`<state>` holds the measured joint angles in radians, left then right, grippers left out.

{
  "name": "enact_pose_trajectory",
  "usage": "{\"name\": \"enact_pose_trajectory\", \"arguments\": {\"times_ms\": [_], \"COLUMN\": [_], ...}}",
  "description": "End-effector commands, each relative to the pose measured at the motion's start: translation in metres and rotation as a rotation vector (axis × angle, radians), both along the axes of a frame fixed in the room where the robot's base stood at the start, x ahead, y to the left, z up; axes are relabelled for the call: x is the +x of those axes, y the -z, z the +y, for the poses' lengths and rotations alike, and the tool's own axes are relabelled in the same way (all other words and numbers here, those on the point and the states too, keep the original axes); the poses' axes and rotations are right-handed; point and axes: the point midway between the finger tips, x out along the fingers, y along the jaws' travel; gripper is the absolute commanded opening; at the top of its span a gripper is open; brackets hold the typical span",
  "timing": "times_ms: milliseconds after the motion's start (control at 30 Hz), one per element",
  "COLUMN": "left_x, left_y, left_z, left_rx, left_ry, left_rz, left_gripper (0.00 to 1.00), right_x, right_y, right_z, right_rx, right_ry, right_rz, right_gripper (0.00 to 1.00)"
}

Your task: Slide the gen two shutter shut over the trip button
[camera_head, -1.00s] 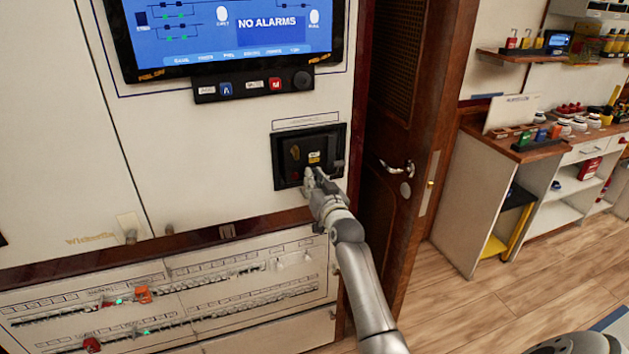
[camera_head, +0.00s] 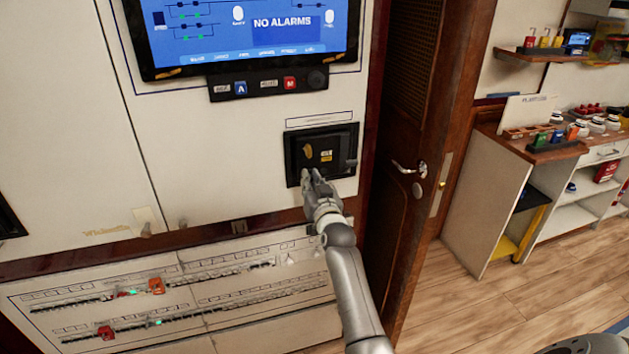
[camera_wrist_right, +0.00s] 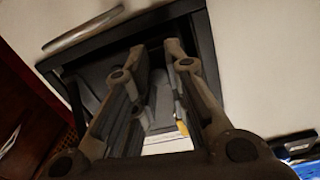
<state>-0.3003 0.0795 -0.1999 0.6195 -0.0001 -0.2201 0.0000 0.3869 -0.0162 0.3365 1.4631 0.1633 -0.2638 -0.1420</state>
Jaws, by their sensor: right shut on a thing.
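The black-framed recess (camera_head: 350,140) is set in the white wall panel below the screen, with a yellow label and a tan part inside. My right gripper (camera_head: 312,176) is at the lower left of this recess, with its fingers reaching in. In the right wrist view its fingers (camera_wrist_right: 155,60) reach inside the black frame. It is shut on a small part there, apparently the shutter, which the fingers mostly hide. The trip button is not visible; the gripper covers that lower left area.
A screen (camera_head: 245,50) reading "NO ALARMS" hangs above, with a button strip (camera_head: 268,85) under it. A wooden door (camera_head: 405,120) with a handle stands close on the right. Breaker rows (camera_head: 180,300) lie below. Open floor is at lower right.

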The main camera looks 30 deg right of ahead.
Motion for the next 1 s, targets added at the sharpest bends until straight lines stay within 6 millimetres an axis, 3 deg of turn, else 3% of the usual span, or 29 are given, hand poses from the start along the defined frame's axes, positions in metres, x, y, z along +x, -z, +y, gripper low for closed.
{"name": "enact_pose_trajectory", "arguments": {"times_ms": [33,233,667,1000], "left_x": [0.000,0.000,0.000,0.000], "left_y": [0.000,0.000,0.000,0.000], "left_z": [0.000,0.000,0.002,0.001], "left_rx": [0.000,0.000,0.002,0.001], "left_ry": [0.000,0.000,0.000,0.000], "left_rz": [0.000,0.000,0.000,-0.001], "left_gripper": [0.00,0.00,0.00,0.00], "right_x": [0.001,0.000,-0.007,-0.057], "right_y": [0.000,0.000,0.001,0.001], "right_z": [0.002,0.002,0.003,0.017], "right_rx": [0.002,0.002,0.001,0.002], "right_ry": [-0.004,-0.003,-0.001,-0.002], "right_rz": [-0.001,-0.001,0.001,0.001], "right_gripper": [0.15,0.39,0.39,0.39]}}
